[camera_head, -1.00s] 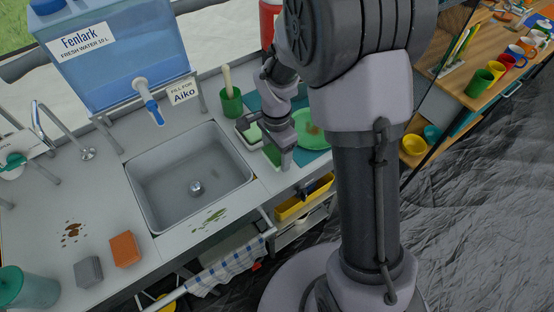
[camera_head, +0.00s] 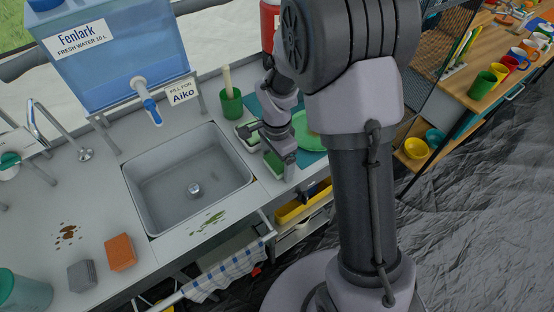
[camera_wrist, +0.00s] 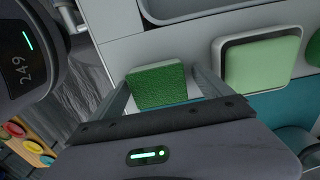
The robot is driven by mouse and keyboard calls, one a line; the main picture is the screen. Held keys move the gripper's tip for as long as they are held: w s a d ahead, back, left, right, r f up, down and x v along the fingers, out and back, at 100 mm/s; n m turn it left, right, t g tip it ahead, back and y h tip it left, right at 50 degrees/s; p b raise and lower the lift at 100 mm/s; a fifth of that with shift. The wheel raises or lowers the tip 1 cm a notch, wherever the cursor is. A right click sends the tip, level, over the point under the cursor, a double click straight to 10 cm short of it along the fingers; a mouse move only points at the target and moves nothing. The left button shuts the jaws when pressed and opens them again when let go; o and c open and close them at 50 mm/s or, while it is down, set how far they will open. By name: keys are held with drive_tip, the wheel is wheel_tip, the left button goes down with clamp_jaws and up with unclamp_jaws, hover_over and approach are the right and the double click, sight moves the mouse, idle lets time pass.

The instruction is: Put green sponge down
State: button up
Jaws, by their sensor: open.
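The green sponge (camera_wrist: 160,86) lies on the grey counter, between the two fingers of my gripper (camera_wrist: 164,80) in the wrist view. The fingers are open, one on each side of it; whether either touches it I cannot tell. In the head view, my gripper (camera_head: 266,150) is low over the counter, right of the sink. Only a small green part of the sponge (camera_head: 272,160) shows there, beside a finger.
A pale green block (camera_wrist: 262,62) sits in a tray right of the sponge in the wrist view. In the head view, a green plate (camera_head: 303,124) lies on a teal mat behind my gripper. The sink (camera_head: 190,178) is to the left, and a green cup (camera_head: 231,103) stands behind.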

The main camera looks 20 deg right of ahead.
wheel_tip(320, 180, up, 12)
drive_tip(key=p, duration=0.5)
wheel_tip(320, 180, up, 6)
drive_tip(key=n+t, duration=0.1)
hover_over(277, 160)
drive_tip(key=s, duration=0.2)
drive_tip(key=s+a+r+n+t+y, duration=0.1)
drive_tip(key=s+r+n, duration=0.3)
drive_tip(key=s, duration=0.4)
drive_tip(key=s+a+r+n+t+y, duration=0.1)
drive_tip(key=s+a+r+n+t, duration=0.1)
drive_tip(key=s+r+n, duration=0.3)
drive_tip(key=s+r+t, duration=0.1)
drive_tip(key=s+r, duration=0.1)
drive_tip(key=s, duration=0.2)
drive_tip(key=shift+a+t, duration=0.4)
